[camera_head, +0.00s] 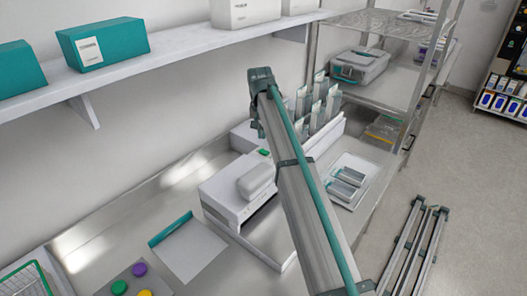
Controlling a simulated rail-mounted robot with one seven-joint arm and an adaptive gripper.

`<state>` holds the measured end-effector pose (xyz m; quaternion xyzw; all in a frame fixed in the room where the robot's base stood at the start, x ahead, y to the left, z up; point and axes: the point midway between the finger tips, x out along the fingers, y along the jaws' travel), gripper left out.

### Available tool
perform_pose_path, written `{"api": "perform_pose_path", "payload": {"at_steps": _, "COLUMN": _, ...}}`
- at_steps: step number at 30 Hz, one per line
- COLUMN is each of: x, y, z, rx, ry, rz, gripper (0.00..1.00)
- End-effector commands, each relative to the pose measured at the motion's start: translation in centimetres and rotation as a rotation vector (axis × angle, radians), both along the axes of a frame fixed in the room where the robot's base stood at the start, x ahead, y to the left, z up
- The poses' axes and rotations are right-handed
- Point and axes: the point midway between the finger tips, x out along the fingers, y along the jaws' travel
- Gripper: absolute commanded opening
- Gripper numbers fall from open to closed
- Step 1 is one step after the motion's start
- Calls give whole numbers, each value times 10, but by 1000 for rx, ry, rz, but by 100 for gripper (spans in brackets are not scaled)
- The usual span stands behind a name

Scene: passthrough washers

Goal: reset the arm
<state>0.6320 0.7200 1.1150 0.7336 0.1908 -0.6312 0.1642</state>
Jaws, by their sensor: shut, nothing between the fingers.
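A long grey beam with a teal stripe (305,200) rises from the bottom edge to a dark grey end piece near the upper middle. It appears to be part of my own body. I cannot make out my gripper or its fingers in this view. The beam hides part of the bench behind it.
A steel bench (115,215) holds a white device (240,195), a tray with grey packs (348,183), upright pouches (318,105) and coloured discs (139,270). A wall shelf (175,62) carries teal boxes (103,44). A wire rack with a grey case (360,65) stands behind.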

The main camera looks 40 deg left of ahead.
Motion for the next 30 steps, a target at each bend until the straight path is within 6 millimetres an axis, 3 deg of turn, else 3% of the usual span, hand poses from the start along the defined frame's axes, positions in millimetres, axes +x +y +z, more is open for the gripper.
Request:
{"api": "perform_pose_path", "payload": {"at_steps": 4, "x": 0, "y": 0, "z": 8, "rx": 0, "ry": 0, "rz": 0, "gripper": 0}}
{"api": "perform_pose_path", "payload": {"at_steps": 16, "x": 0, "y": 0, "z": 8, "rx": 0, "ry": 0, "rz": 0, "gripper": 0}}
{"api": "perform_pose_path", "payload": {"at_steps": 20, "x": 8, "y": -10, "z": 1, "rx": -3, "ry": -4, "rz": -17, "gripper": 0}}
{"api": "perform_pose_path", "payload": {"at_steps": 23, "x": 27, "y": -33, "z": -12, "rx": -9, "ry": -12, "rz": -57, "gripper": 0}}
{"api": "perform_pose_path", "payload": {"at_steps": 26, "x": 55, "y": -71, "z": -32, "rx": -21, "ry": -24, "rz": -122, "gripper": 0}}
{"api": "perform_pose_path", "payload": {"at_steps": 30, "x": 99, "y": -139, "z": -67, "rx": -43, "ry": -48, "rz": -235, "gripper": 0}}
